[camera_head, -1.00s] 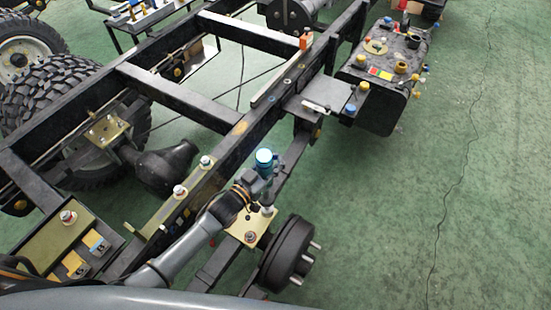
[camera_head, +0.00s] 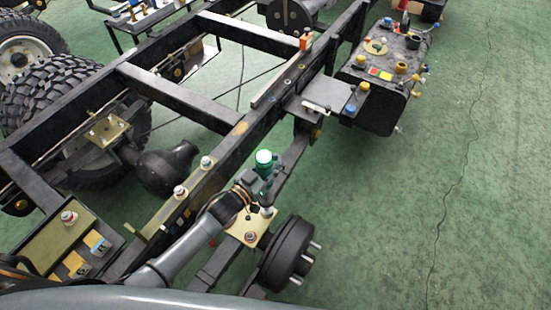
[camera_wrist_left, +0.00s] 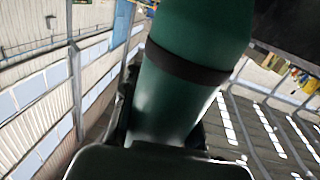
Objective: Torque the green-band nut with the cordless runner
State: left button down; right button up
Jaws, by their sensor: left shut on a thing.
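The runner's lower end (camera_head: 267,210) is down at the plate's far corner. The green-band nut is not visible; the runner and gripper cover that corner. In the left wrist view the runner's body (camera_wrist_left: 190,75) is a large green cylinder with a dark band, close to the camera. Another nut (camera_head: 250,237) with a reddish band sits on the plate's near side. My right gripper is not in view.
A black wheel hub (camera_head: 288,253) with studs is just right of the plate. The frame rail's bracket carries two nuts (camera_head: 180,192) (camera_head: 206,162). A tray (camera_head: 50,244) is at lower left. A black tank (camera_head: 375,95) stands at upper right. The green floor at right is clear.

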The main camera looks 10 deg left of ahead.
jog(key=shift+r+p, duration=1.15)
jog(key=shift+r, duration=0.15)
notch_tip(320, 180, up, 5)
jog(key=p, duration=0.4)
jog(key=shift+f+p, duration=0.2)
jog(key=shift+p, duration=0.1)
